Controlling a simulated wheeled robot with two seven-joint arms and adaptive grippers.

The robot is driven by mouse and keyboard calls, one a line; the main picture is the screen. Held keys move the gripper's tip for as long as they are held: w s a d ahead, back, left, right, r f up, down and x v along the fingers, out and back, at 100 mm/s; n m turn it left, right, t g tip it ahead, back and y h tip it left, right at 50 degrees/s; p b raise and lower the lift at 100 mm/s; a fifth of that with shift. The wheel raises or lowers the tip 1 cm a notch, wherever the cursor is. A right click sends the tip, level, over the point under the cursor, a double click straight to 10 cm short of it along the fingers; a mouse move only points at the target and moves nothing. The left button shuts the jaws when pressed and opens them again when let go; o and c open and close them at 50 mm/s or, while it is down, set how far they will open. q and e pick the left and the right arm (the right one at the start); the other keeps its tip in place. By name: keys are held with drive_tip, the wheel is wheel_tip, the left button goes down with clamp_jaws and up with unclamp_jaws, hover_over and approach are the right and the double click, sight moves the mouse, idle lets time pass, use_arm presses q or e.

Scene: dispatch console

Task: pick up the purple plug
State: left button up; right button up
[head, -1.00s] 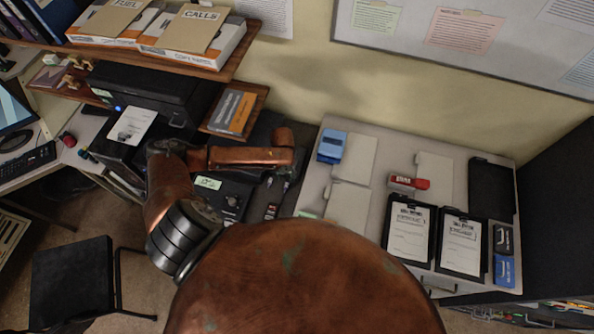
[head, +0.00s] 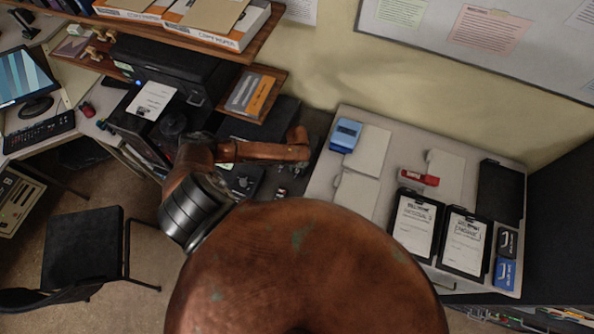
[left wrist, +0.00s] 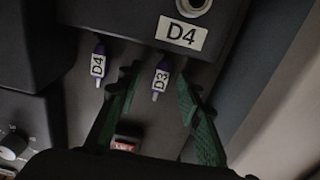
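In the left wrist view two dark purplish plugs stand out from the dark console panel (left wrist: 60,135). One is tagged D3 (left wrist: 161,78) and the other, to its left, D4 (left wrist: 98,64). My left gripper (left wrist: 157,82) has its green fingers apart, one on each side of the D3 plug, with gaps visible. Nothing is held. In the head view my copper left arm reaches over the console (head: 243,180), and the gripper itself is hard to make out. My right gripper does not show.
A socket (left wrist: 193,5) with a D4 label is above the plugs. A red-framed switch (left wrist: 126,143) lies below, between the fingers. A grey cabinet top (head: 322,178) with clipboards (head: 415,225) stands right of the console. A shelf (head: 270,85) is behind the arm.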

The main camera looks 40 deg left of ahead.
use_arm(q)
drive_tip(key=shift+w, duration=0.15)
drive_tip(key=shift+c, duration=1)
clamp_jaws()
drive_tip(key=shift+r, duration=0.1)
